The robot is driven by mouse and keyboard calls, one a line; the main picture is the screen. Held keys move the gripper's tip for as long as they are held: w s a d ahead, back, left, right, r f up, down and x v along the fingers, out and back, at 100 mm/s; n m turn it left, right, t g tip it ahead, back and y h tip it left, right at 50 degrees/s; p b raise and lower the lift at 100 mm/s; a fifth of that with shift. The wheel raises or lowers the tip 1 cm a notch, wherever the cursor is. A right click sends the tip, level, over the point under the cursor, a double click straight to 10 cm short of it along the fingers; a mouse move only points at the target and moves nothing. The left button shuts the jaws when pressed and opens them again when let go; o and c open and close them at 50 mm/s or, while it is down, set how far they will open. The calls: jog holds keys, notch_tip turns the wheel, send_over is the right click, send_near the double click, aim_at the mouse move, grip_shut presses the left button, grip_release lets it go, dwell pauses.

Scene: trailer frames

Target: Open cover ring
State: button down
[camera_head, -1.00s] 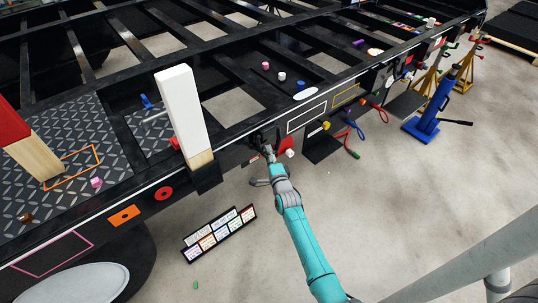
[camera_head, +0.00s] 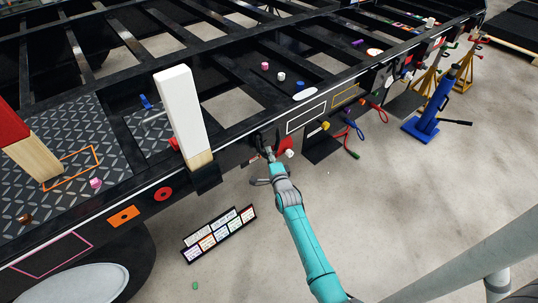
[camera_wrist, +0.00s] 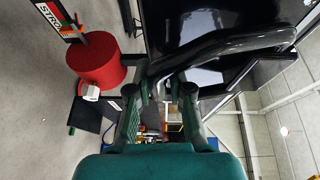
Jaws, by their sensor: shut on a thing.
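My gripper (camera_head: 267,152) is at the side rail of the black trailer frame (camera_head: 232,137), just left of a red part with a white tip. In the wrist view my gripper (camera_wrist: 162,86) is closed on the near end of a thick, curved black bar (camera_wrist: 225,42), which looks like part of the cover ring. The bar runs up and to the right in front of a glossy dark panel. My fingers hide the gripped part. In the head view the ring is too small and dark to make out.
A red cylinder (camera_wrist: 96,58) with a white tip is close left of my fingers in the wrist view. A white post (camera_head: 182,110) stands on the rail. Coloured hoses (camera_head: 352,142) and a blue jack (camera_head: 432,105) are to the right.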

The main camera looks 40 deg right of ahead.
jog(key=s+r+n+g+y, duration=0.1)
jog(key=s+r+n+g, duration=0.1)
jog(key=s+r+g, duration=0.4)
jog(key=shift+s+a+r+g+y, duration=0.2)
jog(key=shift+s+a+g+y, duration=0.15)
jog(key=shift+s+g, duration=0.35)
jog(key=shift+w+r, duration=0.1)
jog(key=shift+w, duration=0.05)
dwell(0.5)
jog(key=c, duration=1.1)
grip_release()
jog(key=shift+d, duration=0.1)
jog(key=v, duration=1.2)
jog(key=shift+w, duration=0.1)
